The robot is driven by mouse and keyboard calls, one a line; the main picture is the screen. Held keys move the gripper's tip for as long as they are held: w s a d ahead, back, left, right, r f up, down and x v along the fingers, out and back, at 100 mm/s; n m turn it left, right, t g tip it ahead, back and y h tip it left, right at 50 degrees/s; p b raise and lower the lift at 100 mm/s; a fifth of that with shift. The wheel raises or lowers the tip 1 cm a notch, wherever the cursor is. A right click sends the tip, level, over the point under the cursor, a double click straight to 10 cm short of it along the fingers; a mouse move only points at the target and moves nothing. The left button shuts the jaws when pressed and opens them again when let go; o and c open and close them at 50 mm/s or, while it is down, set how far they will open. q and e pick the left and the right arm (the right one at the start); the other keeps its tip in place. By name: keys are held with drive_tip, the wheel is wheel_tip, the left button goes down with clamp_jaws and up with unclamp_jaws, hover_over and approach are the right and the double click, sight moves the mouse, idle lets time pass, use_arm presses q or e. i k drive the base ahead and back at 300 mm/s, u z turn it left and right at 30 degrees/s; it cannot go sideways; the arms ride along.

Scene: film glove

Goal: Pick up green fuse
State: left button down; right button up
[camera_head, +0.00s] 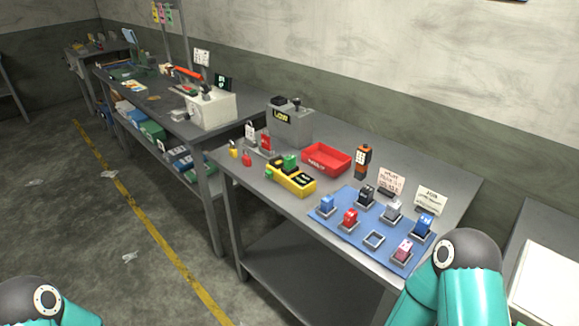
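A small green block (289,161), which looks like the green fuse, sits on the back left part of a yellow box (297,187) with black panels on the grey workbench. It appears upright, and its lower part is hidden by the box. A blue mat (337,233) to the right holds several grey sockets with coloured fuses; one socket (373,240) near the front is empty. Only teal and dark links of my arms show at the bottom left and bottom right. Neither gripper is in view, and nothing touches the green block.
A red tray (326,158), a grey machine (290,124) and an orange-black device (362,160) stand behind. Red and yellow padlocks (246,159) lie left. Two cards (391,181) stand behind the mat. The floor (130,220) left of the bench is mostly clear.

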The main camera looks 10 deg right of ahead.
sight(291, 160)
drive_tip(key=k, duration=1.2)
drive_tip(key=u, duration=0.7)
drive_tip(key=i, duration=1.95)
drive_tip(key=z, duration=0.75)
drive_tip(key=k, duration=0.7)
drive_tip(key=z, duration=0.2)
drive_tip(key=i, duration=0.8)
drive_tip(key=u, duration=0.1)
